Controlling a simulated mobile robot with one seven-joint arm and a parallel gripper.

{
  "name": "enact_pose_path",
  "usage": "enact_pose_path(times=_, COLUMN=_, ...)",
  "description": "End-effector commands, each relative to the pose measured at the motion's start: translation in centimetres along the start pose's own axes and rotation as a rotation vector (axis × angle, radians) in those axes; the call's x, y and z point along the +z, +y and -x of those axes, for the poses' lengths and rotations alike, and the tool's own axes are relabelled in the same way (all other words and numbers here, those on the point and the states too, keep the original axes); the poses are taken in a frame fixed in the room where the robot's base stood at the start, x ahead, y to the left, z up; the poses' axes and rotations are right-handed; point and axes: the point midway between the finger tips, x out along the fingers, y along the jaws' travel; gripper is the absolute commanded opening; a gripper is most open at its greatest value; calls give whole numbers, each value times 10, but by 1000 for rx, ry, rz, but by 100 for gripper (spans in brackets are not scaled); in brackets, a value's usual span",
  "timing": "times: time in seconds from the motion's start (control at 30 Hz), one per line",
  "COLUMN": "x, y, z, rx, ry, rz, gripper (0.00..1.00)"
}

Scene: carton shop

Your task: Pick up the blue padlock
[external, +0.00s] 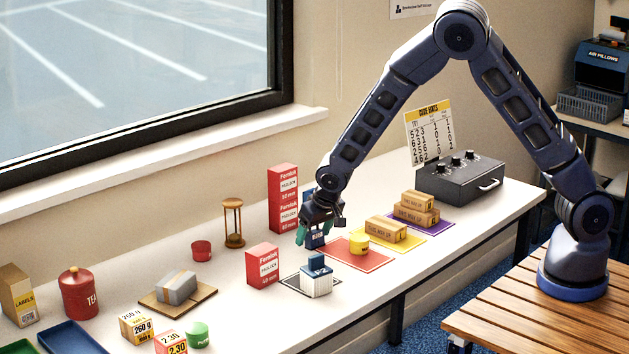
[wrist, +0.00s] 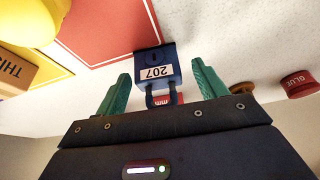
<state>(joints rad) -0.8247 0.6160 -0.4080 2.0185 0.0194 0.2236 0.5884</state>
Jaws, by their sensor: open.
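The blue padlock (wrist: 155,58) has a white label reading 207 and a dark shackle that points toward my gripper in the wrist view. My gripper (wrist: 160,72) has its two green fingers apart, one on each side of the padlock, with a visible gap at both sides. In the external view the padlock (external: 315,240) is partly hidden under my gripper (external: 318,231), close to the left edge of the red mat. I cannot tell how far the fingers are from the table.
A white and blue block (external: 318,282) and a red carton (external: 263,266) stand in front left. A tall red carton stack (external: 283,198) stands close behind. Small brown cartons (external: 385,230) lie to the right.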

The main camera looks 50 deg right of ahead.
Motion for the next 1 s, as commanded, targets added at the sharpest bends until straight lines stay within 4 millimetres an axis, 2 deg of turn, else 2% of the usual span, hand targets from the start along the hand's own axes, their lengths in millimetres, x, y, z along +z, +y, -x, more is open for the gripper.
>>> enact_pose_path(times=0.2, x=0, y=0, z=-1, rx=0, ry=1, rz=-1, gripper=71)
enact_pose_path(times=0.5, x=0, y=0, z=-1, rx=0, ry=0, rz=-1, gripper=13)
enact_pose_path(times=0.8, x=-2, y=0, z=3, rx=-1, ry=1, rz=-1, gripper=13)
enact_pose_path(times=1.0, x=-12, y=0, z=26, rx=-2, ry=3, rz=-2, gripper=13)
